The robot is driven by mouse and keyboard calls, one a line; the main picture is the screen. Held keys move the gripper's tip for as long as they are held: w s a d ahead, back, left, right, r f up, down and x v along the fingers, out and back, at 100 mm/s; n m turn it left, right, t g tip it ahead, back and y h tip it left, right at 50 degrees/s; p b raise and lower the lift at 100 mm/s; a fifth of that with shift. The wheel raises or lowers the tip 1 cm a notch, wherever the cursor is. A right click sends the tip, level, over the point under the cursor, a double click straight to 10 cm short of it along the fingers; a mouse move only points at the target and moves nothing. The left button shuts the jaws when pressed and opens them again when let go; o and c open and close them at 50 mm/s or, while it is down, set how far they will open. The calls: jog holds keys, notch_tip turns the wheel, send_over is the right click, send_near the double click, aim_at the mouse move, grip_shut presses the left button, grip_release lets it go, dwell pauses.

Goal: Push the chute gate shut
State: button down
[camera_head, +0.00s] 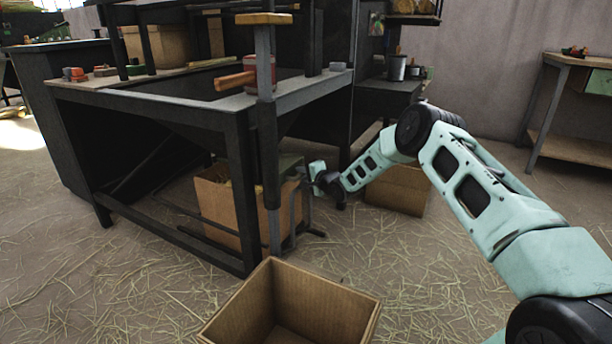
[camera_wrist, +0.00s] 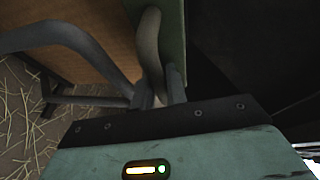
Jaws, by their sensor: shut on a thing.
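A green panel (camera_wrist: 172,28) with a curved, pale grey handle (camera_wrist: 149,45) shows in the wrist view; I take it to be the chute gate. My gripper (camera_wrist: 159,88) is shut on the lower part of this handle. In the head view my gripper (camera_head: 312,180) reaches in under the workbench, beside a cardboard box. There the gate and handle are too small and covered to make out clearly. I cannot tell how far the gate stands open.
Bent grey metal tubing (camera_wrist: 75,40) runs close to my gripper, before a brown box side. The dark workbench (camera_head: 190,113) stands above. An open cardboard box (camera_head: 235,305) is in front and another box (camera_head: 400,190) behind my arm. Straw litters the floor.

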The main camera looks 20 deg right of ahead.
jog(key=shift+a+r, duration=0.1)
jog(key=c, duration=1.4)
grip_release()
jog(key=shift+w, duration=0.1)
jog(key=shift+a, duration=0.1)
jog(key=shift+r, duration=0.1)
jog(key=shift+s+r, duration=0.1)
jog(key=shift+s, duration=0.1)
jog(key=f+p+v, duration=0.1)
jog(key=p+v, duration=0.7)
jog(key=v, duration=0.9)
jog(key=shift+d, duration=0.25)
jog(key=shift+r, duration=0.15)
